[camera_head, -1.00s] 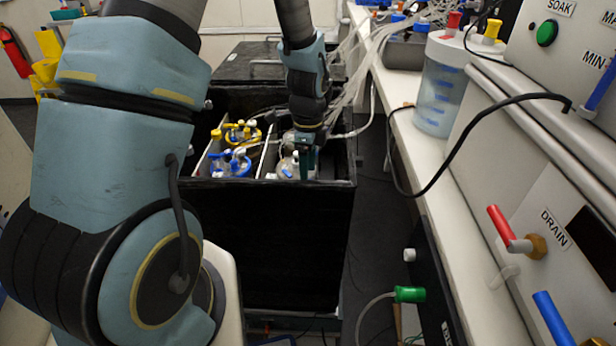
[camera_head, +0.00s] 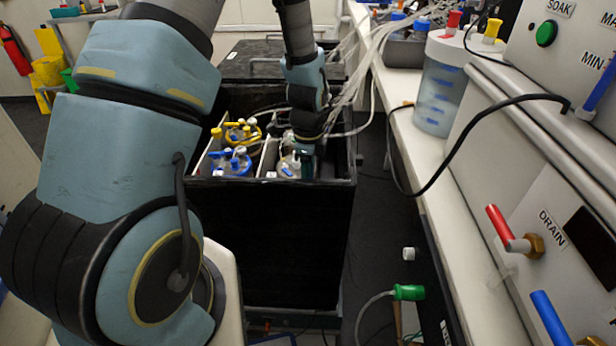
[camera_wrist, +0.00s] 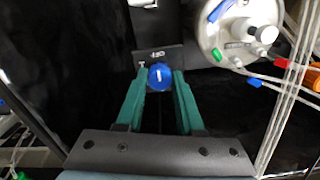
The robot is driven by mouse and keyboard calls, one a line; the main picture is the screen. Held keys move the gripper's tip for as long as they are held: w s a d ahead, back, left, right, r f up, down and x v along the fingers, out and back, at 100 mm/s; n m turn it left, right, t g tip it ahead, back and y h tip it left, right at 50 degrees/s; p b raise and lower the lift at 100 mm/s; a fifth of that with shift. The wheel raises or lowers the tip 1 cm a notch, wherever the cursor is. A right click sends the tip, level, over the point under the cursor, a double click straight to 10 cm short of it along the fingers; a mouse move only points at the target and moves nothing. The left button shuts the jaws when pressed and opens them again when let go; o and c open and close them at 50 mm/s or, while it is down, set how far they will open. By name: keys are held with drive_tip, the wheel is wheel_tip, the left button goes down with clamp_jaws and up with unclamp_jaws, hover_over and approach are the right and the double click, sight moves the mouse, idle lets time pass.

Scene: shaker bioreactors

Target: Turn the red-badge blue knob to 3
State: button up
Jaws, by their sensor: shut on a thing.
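A round blue knob (camera_wrist: 160,76) with a white pointer line shows in the wrist view, on a dark panel inside the black box. My gripper (camera_wrist: 161,80) is shut on it, with one green finger on each side. The white line runs nearly along the view's vertical, tilted a little. A small dark plate with white marks (camera_wrist: 157,55) is just above the knob; I cannot read a 3 there. I cannot make out a red badge on the knob. In the head view my gripper (camera_head: 307,163) reaches down into the box's right compartment, and the knob is hidden.
A white-lidded vessel (camera_wrist: 240,32) with red, blue and green fittings and pale tubes is close to the right of the knob. In the head view, vessels with yellow (camera_head: 240,132) and blue (camera_head: 232,162) fittings fill the left compartment. The black box rim (camera_head: 270,183) surrounds my gripper.

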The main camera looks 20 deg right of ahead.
clamp_jaws()
